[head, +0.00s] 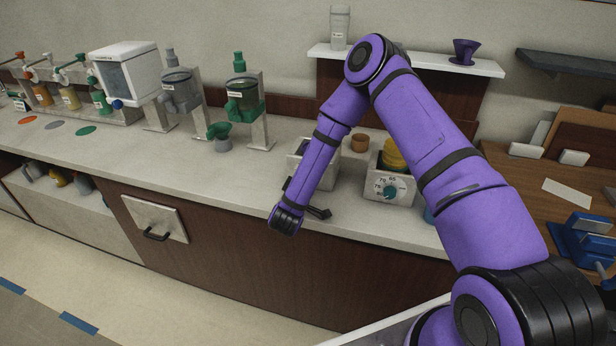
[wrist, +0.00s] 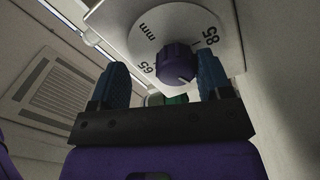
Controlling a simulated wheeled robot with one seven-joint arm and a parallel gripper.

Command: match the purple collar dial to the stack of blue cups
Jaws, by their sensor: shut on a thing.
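The purple collar dial (wrist: 177,62) is a ribbed knob on a round white scale (wrist: 150,28) marked mm, with 65 and 85 legible. It shows in the wrist view, on the face of a white box. My gripper (wrist: 161,64) has its blue fingers on both sides of the dial and is shut on it. I cannot read the exact setting. In the head view the box (head: 305,158) is partly behind my forearm, and the dial is hidden. A bit of blue (head: 430,215) shows beside my upper arm; I cannot tell whether it is the cup stack.
Right of that box, a white box with a teal dial (head: 390,192) bears yellow cups (head: 395,155). A brown cup (head: 360,142) stands behind. Green (head: 245,95) and grey (head: 180,92) dispensers stand to the left. The left front counter (head: 150,165) is clear.

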